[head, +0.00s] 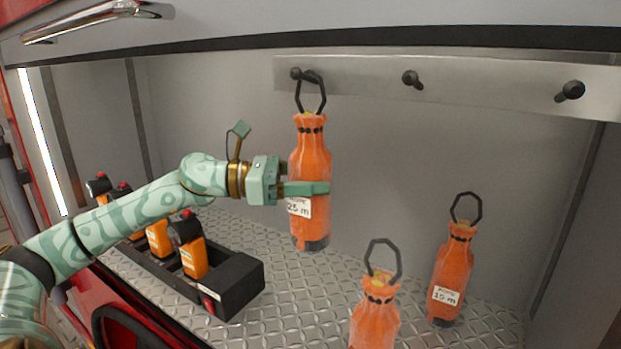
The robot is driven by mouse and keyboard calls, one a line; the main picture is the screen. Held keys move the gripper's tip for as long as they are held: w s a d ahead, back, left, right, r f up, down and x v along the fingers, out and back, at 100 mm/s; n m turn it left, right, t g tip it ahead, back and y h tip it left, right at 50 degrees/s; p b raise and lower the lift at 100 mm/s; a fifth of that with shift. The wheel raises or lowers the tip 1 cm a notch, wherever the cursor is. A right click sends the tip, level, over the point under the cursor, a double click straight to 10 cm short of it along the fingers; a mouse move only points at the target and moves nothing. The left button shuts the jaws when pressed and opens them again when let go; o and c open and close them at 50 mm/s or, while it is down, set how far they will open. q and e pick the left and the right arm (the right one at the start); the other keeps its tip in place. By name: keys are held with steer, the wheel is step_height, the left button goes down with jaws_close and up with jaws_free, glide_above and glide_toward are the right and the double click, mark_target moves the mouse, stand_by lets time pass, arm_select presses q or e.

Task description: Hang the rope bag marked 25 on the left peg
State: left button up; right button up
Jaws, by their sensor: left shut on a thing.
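The orange rope bag marked 25 m (311,150) hangs upright in front of the back wall, clear of the floor. My left gripper (305,189) is shut around its middle from the left, with a finger across the front just above the white label. The bag's black loop (311,95) reaches up to the left peg (297,73), and its top overlaps the peg in the head view. I cannot tell whether the loop is around the peg or only in front of it. My right gripper is not in view.
The middle peg (412,78) and right peg (571,90) are bare. A rope bag marked 15 m (452,275) and another orange bag (375,312) stand on the tread-plate floor (300,295). A black rack (235,283) with orange devices is at left.

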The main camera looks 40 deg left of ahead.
arm_select(q)
steer(key=o, duration=1.6)
steer(key=shift+o, duration=0.4)
steer(key=shift+f, duration=0.1)
steer(key=b+v, duration=0.7)
steer(key=v, duration=0.9)
steer(key=shift+s, duration=0.15)
steer(key=shift+a, duration=0.1)
